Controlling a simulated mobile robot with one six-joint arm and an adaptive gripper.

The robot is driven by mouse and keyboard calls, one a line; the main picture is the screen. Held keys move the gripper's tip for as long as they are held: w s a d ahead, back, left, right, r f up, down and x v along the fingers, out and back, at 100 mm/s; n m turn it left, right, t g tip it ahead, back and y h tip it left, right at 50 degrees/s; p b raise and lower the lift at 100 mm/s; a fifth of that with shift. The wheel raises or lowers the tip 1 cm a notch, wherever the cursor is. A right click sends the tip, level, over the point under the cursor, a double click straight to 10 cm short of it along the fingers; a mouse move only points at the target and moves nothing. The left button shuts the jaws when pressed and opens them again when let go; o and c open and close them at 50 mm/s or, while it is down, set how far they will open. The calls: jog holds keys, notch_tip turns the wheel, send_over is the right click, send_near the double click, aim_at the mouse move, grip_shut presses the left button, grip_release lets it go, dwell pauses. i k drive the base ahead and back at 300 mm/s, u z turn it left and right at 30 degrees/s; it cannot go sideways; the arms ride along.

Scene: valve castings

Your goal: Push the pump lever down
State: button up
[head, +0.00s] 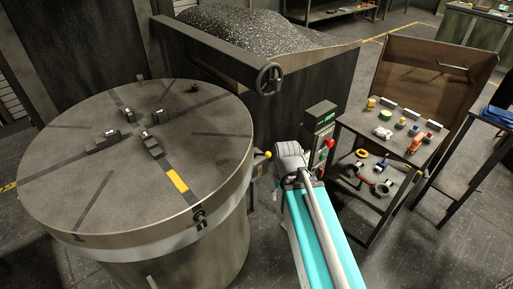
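No part is clearly marked as the pump lever. A red knob (331,143) shows just right of my arm's grey end, by a dark box-topped unit (320,114) with a green panel. A yellow knob (268,154) on a short dark rod sticks out by the right rim of the round table. Either could be a lever's end; I cannot tell which. My teal and grey arm reaches up from the bottom, between the table and the shelf. My gripper's fingers do not show; the arm hides what lies behind its end.
Floor is free at lower right.

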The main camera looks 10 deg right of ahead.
aim_at(268, 154)
jog(key=i, duration=1)
jog(key=z, duration=0.05)
